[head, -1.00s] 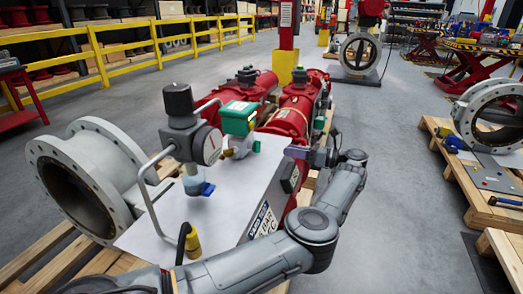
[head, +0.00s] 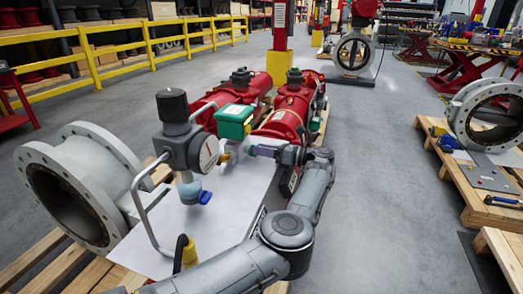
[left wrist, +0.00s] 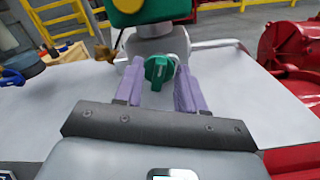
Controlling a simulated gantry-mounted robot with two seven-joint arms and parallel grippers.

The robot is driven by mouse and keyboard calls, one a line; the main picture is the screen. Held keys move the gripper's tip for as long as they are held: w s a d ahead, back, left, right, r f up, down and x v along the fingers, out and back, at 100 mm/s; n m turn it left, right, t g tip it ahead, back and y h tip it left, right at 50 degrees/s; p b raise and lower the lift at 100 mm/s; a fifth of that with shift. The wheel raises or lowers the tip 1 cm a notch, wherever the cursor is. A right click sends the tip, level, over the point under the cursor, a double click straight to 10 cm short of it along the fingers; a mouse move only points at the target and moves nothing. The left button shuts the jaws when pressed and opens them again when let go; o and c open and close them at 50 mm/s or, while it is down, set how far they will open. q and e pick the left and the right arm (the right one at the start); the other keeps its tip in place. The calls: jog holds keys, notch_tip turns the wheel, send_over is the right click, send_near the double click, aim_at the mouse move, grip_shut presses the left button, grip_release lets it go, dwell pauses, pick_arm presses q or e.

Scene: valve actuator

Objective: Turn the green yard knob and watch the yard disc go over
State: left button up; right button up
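The green knob (left wrist: 158,70) shows in the left wrist view, on a fitting below the green box (left wrist: 143,8). My left gripper (left wrist: 158,82) is open, with one purple finger on each side of the knob and gaps between. I cannot make out the yard disc in either view. My right gripper is not in view.
A round gauge (head: 208,152) and a blue-handled valve (head: 203,196) stand left of the box, above the pale plate (head: 178,224). Red cylinders (head: 285,122) lie behind. A bent grey pipe (head: 140,213) and grey flanged pipe (head: 70,195) are at left.

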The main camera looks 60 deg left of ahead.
pick_arm(q)
jog(key=shift+c, duration=0.4)
grip_shut()
jog(key=shift+s+d+n, duration=0.1)
jog(key=shift+s+n, duration=0.05)
jog(key=shift+n, duration=1.95)
jog(key=shift+o, duration=0.4)
grip_release()
